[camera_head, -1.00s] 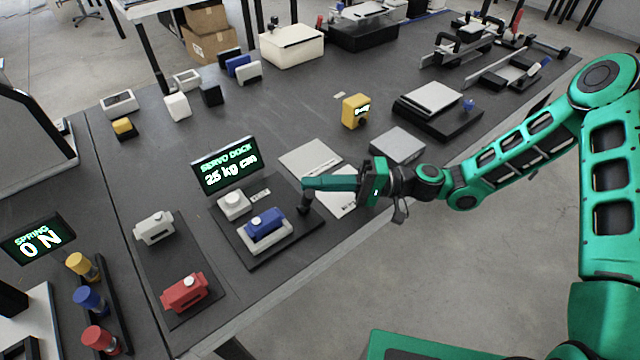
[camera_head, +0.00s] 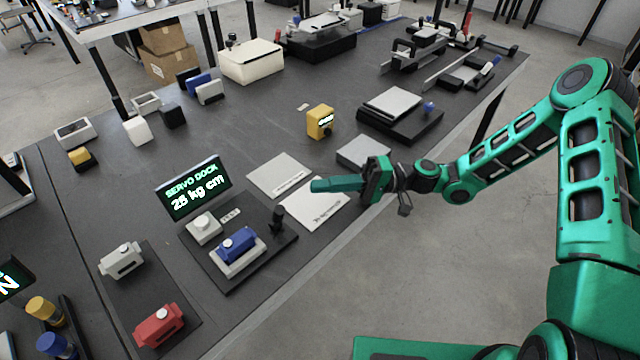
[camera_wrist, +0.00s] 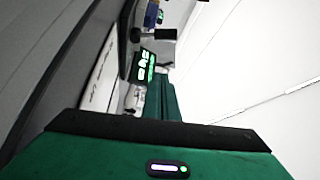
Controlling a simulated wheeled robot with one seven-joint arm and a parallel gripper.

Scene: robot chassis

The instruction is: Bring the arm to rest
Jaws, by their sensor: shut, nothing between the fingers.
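My gripper (camera_head: 318,186) is green, with its fingers together and empty. It points left above the dark bench, over the white sheets near the front edge. In the wrist view the shut fingers (camera_wrist: 160,98) reach away from the green palm. The servo dock (camera_head: 215,262) lies to the left of the fingertips. It holds a blue servo (camera_head: 237,244) in a light cradle, with a white knob block (camera_head: 203,228) and a dark upright post (camera_head: 277,220). Its screen (camera_head: 194,188) reads "SERVO DOCK 25 kg cm". The fingers touch none of these, as far as I can see.
A scale-like plate (camera_head: 392,104) is farther right. A grey servo (camera_head: 121,261) and a red servo (camera_head: 159,325) lie on a mat at left. Floor in front is clear.

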